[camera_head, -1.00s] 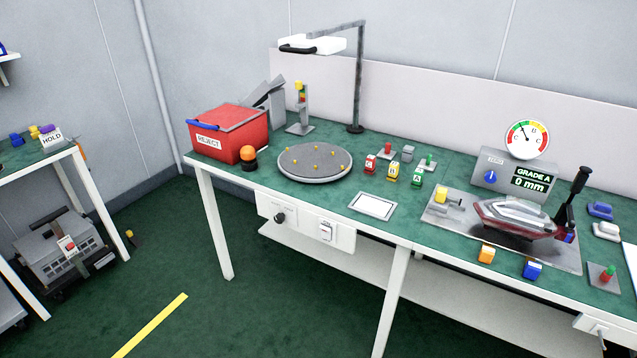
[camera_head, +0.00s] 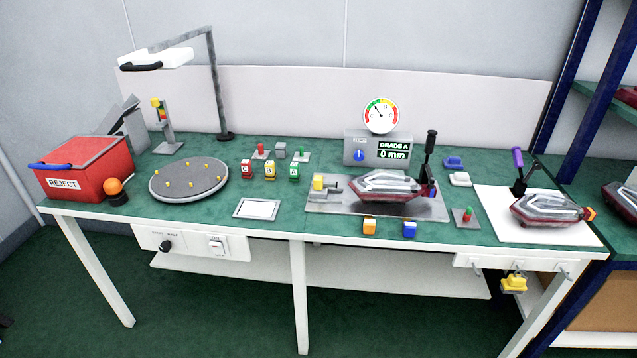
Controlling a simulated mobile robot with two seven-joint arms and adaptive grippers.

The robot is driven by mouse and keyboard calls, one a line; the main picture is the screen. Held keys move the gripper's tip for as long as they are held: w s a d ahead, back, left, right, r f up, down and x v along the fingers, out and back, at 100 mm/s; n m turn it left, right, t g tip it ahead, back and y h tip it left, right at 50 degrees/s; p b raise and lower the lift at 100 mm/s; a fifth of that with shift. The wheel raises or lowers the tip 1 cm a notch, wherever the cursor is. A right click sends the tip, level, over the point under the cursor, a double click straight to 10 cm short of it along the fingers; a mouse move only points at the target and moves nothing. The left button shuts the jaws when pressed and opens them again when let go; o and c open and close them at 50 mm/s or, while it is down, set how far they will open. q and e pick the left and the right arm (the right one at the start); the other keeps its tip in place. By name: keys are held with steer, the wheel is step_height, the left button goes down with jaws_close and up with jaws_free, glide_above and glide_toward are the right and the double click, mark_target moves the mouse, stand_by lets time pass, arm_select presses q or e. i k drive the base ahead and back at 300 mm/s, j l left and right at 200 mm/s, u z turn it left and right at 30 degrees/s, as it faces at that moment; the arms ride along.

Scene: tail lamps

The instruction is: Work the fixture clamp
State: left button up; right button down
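The fixture's grey base plate (camera_head: 325,208) lies on the green bench (camera_head: 330,230), right of centre. A tail lamp (camera_head: 375,186) with a clear and red lens sits on it. A clamp with an upright black handle (camera_head: 430,150) stands at the plate's right end, beside the lamp. A yellow part (camera_head: 319,182) on a small metal block is at the plate's left end. Whether the clamp presses on the lamp is too small to tell. Neither of my grippers is in view.
A grey gauge box (camera_head: 376,150) with a dial stands behind the fixture. A second lamp (camera_head: 546,208) with a purple-handled tool lies on a white sheet to the right. A round turntable (camera_head: 188,180) and red reject bin (camera_head: 82,168) are left.

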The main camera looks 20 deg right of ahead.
mark_target(431, 139)
steer(key=k+l+z, duration=0.15)
steer(key=l, duration=0.65)
steer(key=k+l+z, duration=0.2)
steer(key=l, duration=0.6)
steer(key=l+z, duration=0.15)
steer(key=l, duration=0.65)
